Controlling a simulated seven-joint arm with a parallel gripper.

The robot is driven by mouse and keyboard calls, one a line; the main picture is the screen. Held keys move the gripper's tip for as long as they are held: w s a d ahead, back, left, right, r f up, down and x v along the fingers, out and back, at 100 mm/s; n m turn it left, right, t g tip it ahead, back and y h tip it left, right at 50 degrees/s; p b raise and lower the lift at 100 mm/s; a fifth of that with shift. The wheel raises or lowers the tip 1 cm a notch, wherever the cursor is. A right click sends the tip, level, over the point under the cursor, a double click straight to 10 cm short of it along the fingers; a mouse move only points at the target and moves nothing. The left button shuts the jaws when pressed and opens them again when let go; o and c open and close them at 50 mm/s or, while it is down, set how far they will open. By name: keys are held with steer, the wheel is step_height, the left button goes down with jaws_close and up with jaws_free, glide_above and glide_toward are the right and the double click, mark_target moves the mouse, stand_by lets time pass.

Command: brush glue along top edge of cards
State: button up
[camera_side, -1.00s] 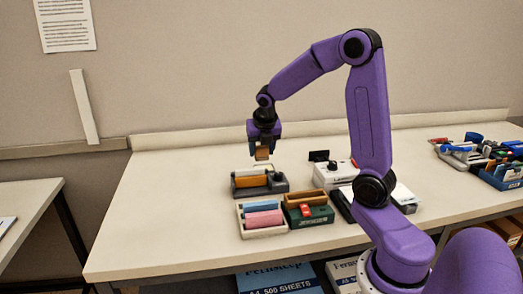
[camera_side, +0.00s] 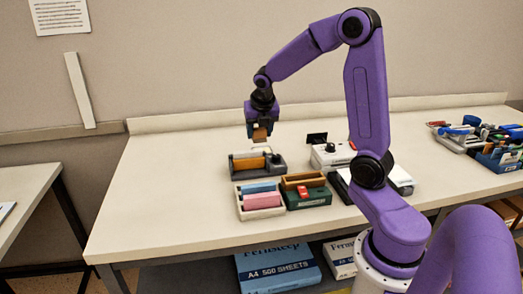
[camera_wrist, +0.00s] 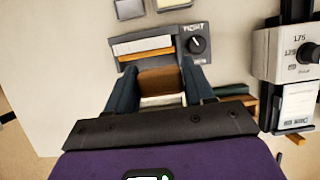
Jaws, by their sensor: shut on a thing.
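My gripper (camera_side: 260,128) is shut on a brush with a brown wooden block (camera_side: 259,134); the block also shows between the fingers in the wrist view (camera_wrist: 160,80). A pale strip, probably its bristles, hangs below it in the side view. The cards (camera_wrist: 145,47) show as an orange and white stack in a grey clamp (camera_wrist: 178,66) with a black knob marked TIGHT. In the side view the clamp (camera_side: 275,168) lies just below the brush, which looks raised above it. Whether the bristles touch the cards I cannot tell.
A cream tray (camera_side: 262,215) with blue and pink rolls and a green box (camera_side: 307,202) stand in front of the clamp. A white device (camera_side: 330,156) is to the right. A cluttered blue bin (camera_side: 498,160) is at far right. The table's left side is clear.

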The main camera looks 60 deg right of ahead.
steer(key=w+d+f, duration=0.4)
steer(key=w+d, duration=0.3)
steer(key=d, duration=0.5)
steer(key=shift+s+f, duration=0.1)
steer(key=shift+f, duration=3.05)
steer(key=shift+f, duration=0.55)
step_height(320, 180, up, 7)
steer(key=shift+a, duration=0.1)
stand_by(0.5)
